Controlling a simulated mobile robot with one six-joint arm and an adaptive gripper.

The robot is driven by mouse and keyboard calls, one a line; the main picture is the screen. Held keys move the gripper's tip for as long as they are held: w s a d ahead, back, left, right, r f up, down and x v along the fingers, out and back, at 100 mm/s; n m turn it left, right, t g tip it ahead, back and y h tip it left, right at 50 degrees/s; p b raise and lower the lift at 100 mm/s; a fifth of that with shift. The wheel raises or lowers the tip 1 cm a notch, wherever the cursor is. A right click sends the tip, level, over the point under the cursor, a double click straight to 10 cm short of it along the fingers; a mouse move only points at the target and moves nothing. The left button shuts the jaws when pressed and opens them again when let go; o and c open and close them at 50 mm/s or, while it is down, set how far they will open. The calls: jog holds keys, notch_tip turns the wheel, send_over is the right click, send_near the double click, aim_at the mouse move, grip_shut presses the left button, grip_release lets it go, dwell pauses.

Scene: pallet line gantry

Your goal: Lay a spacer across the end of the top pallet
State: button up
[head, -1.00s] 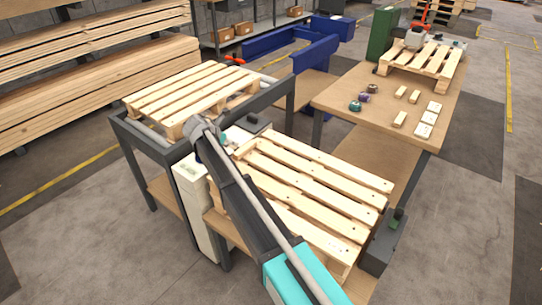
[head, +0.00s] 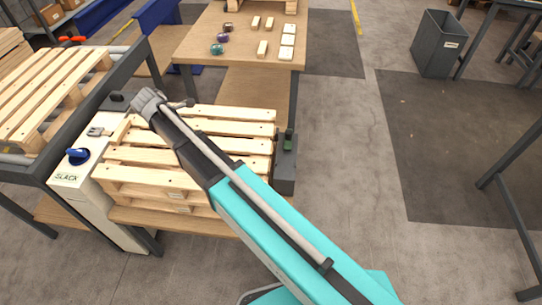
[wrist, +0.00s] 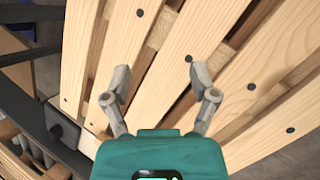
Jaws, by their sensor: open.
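A stack of slatted wooden pallets stands in the middle of the head view, with the top pallet (head: 235,128) partly behind my arm. Its pale slats (wrist: 165,60) fill much of the wrist view. A short pale wooden piece (head: 121,130) shows at the top pallet's left end; I cannot tell whether it is a loose spacer. Several small wooden blocks (head: 262,48) lie on the bench beyond. My gripper (wrist: 160,78) is open and empty over pallet slats, its fingers apart. In the head view my gripper (head: 178,104) is over the far left part of the stack.
A second pallet (head: 50,85) lies on a dark-framed conveyor at left. A white cabinet (head: 85,190) with a blue knob stands beside the stack. A dark box (head: 285,170) stands at its right. The bench (head: 225,75) also holds several small round items.

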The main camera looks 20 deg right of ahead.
jog(key=s+d+m+g, duration=0.1)
jog(key=s+d+m, duration=0.2)
jog(key=d, duration=0.2)
jog(key=s+d+f+m+y, duration=0.1)
jog(key=s+d+m, duration=0.2)
jog(key=d, duration=0.3)
jog(key=s+d+m+g, duration=0.1)
jog(key=s+d+m, duration=0.1)
jog(key=d, duration=0.3)
jog(key=shift+s+d+f+m+g, duration=0.3)
jog(key=shift+s+m, duration=0.1)
jog(key=shift+m, duration=0.2)
jog(key=s+d+m+g+y, duration=0.1)
jog(key=s+d+m+y, duration=0.1)
jog(key=s+d+m, duration=0.8)
jog(key=shift+s+d+f+g+y, duration=0.3)
jog(key=shift+s+d+y, duration=0.1)
jog(key=shift+s, duration=0.45)
